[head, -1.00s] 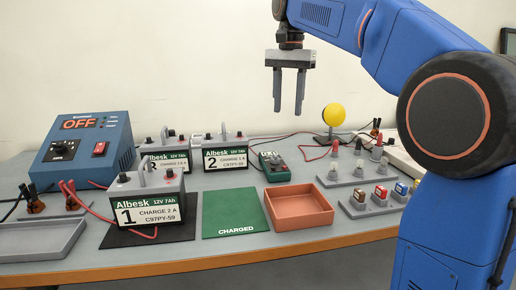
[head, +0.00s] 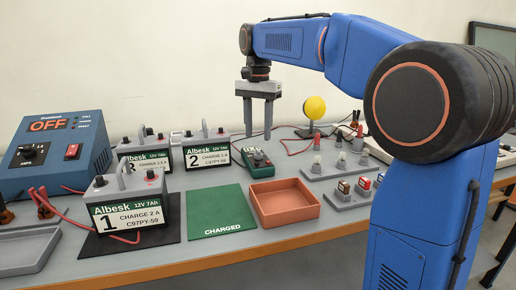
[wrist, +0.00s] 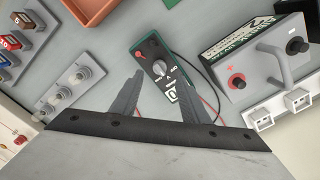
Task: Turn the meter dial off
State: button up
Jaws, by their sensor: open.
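The meter (head: 257,161) is a small green and dark handheld box lying on the bench behind the orange tray. In the wrist view the meter (wrist: 153,58) shows its grey dial knob (wrist: 159,68) and a pale display at the end toward my gripper; which mark the knob points to is too small to tell. My gripper (head: 258,137) points down, open and empty, above and behind the meter in the head view. In the wrist view my gripper (wrist: 162,88) has its fingertips on either side of the meter's lower part, apart from it.
Battery 2 (head: 207,154) stands just left of the meter. The orange tray (head: 284,203) lies in front, and a yellow ball on a stand (head: 314,108) is behind right. Red leads run near the meter. The green mat (head: 215,210) is empty.

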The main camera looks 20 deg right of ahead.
aim_at(258, 150)
jog(key=shift+f, duration=3.15)
jog(key=shift+c, duration=0.5)
grip_shut()
